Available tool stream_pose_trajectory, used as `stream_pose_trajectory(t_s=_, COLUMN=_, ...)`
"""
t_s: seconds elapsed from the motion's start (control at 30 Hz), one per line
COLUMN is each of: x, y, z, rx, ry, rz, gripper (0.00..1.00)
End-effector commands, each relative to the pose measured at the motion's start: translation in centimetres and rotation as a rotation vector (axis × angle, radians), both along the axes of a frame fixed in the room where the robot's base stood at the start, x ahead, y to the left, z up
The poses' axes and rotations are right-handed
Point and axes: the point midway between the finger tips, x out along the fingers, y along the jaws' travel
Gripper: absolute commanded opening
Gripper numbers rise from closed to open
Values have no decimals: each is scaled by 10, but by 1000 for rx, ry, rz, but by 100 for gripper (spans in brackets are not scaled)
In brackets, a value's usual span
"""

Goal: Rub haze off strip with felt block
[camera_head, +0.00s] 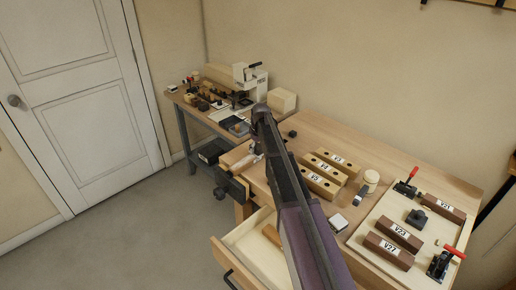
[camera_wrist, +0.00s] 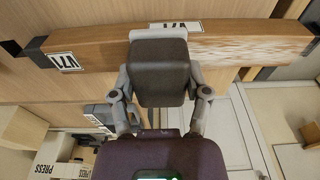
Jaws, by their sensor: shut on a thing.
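In the wrist view, my gripper (camera_wrist: 161,85) is shut on a dark block with a pale grey edge, the felt block (camera_wrist: 160,65). A long brown wooden strip (camera_wrist: 100,50) crosses the top of this view. The block's pale edge overlaps the strip's middle; I cannot tell whether it presses on it. Whitish streaky haze (camera_wrist: 245,45) shows on the strip right of the block. The strip to the left looks clear brown. In the head view, my arm hides the block and most of my gripper, by the bench's left end.
A vise (camera_head: 230,186) is at the bench's left end, above an open drawer (camera_head: 240,245). A second bench with a press (camera_head: 250,85) is behind.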

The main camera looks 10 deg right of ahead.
Motion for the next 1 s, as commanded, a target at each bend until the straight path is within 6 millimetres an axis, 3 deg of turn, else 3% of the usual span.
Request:
stream_pose_trajectory(t_s=0.5, x=-18, y=26, z=-3, rx=1, ry=2, rz=1, gripper=18)
stream_pose_trajectory(t_s=1.0, x=-20, y=29, z=-3, rx=3, ry=3, rz=1, gripper=17)
